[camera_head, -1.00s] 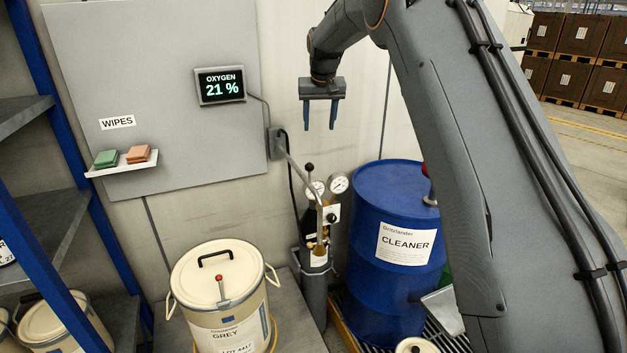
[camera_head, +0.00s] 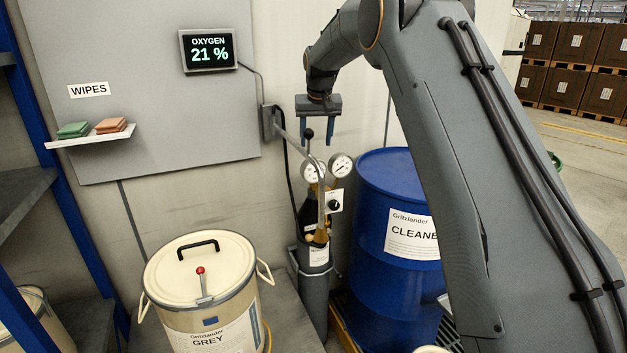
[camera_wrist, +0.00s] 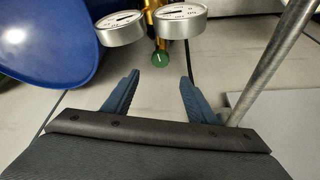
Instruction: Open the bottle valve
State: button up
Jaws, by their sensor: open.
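The gas bottle (camera_head: 314,285) stands upright in a grey holder against the wall, with two round gauges (camera_head: 340,166) above it. In the wrist view a green knob (camera_wrist: 160,59) sits on a brass fitting below and between the gauges (camera_wrist: 124,29); it looks like the bottle valve. In the head view I cannot pick this green knob out.
A blue cleaner drum (camera_head: 385,270) stands right of the bottle, and a cream drum (camera_head: 200,275) stands to the left. A grey lever bar (camera_head: 296,143) slants from a wall box past the gauges; a rod (camera_wrist: 275,60) also runs close to one finger.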

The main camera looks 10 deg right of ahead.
jog(key=shift+s+b+x, duration=0.2)
jog(key=shift+b+x, duration=0.4)
jog(key=shift+x, duration=5.3)
jog(key=shift+f, duration=0.1)
jog(key=c, duration=1.1)
jog(key=shift+o, duration=0.2)
jog(key=shift+a+m, duration=0.1)
jog(key=shift+m, duration=0.3)
jog(key=shift+m+h+b, duration=0.3)
jog(key=o, duration=1.1)
jog(key=shift+c, duration=0.2)
